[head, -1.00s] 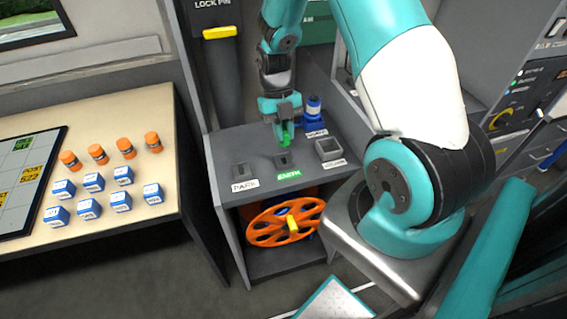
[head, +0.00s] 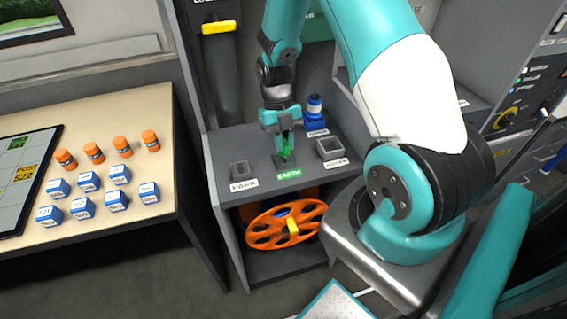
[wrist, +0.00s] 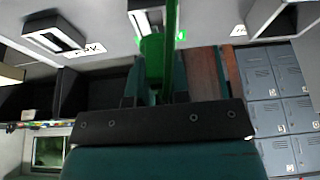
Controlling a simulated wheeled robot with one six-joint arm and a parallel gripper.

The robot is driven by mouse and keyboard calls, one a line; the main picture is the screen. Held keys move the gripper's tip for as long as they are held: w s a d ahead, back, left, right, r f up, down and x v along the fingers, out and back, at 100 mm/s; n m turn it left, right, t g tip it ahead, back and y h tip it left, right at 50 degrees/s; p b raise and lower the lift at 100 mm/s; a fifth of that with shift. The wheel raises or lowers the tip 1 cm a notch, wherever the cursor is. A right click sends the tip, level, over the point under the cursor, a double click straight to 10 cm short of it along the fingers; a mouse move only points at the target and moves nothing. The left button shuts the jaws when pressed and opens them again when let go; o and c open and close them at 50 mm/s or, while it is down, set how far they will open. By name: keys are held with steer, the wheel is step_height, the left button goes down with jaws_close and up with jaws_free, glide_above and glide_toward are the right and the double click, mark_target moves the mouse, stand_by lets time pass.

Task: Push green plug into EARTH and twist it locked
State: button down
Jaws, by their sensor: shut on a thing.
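My gripper (head: 284,137) points down over the grey bench top and is shut on the green plug (head: 286,152). The plug's lower end is at the EARTH socket (head: 279,164), just behind the green EARTH label (head: 289,174). In the wrist view the green plug (wrist: 153,50) stands between my fingers, and its tip overlaps the EARTH socket (wrist: 146,18). I cannot tell how deep it sits or whether it is turned. The fingers and plug hide much of the socket.
The PARK socket (head: 239,169) is to the left and a larger square socket (head: 330,148) to the right. A blue plug (head: 315,108) stands behind. An orange reel (head: 272,229) sits under the bench. A table (head: 120,238) with orange and blue pieces is at left.

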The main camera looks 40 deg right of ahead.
steer(key=shift+f, duration=0.5)
steer(key=shift+r+m, duration=0.1)
steer(key=shift+m, duration=0.2)
stand_by(0.4)
steer(key=shift+f+b, duration=0.5)
steer(key=shift+f, duration=0.55)
stand_by(0.8)
steer(key=m, duration=0.2)
steer(key=m+y, duration=0.1)
steer(key=m, duration=0.1)
steer(key=shift+t+y+p, duration=0.3)
steer(key=shift+t, duration=0.1)
steer(key=shift+s+m, duration=0.1)
steer(key=shift+m, duration=0.6)
steer(key=m+t, duration=0.1)
steer(key=m, duration=0.1)
steer(key=shift+m+y, duration=0.3)
steer(key=shift+y, duration=0.1)
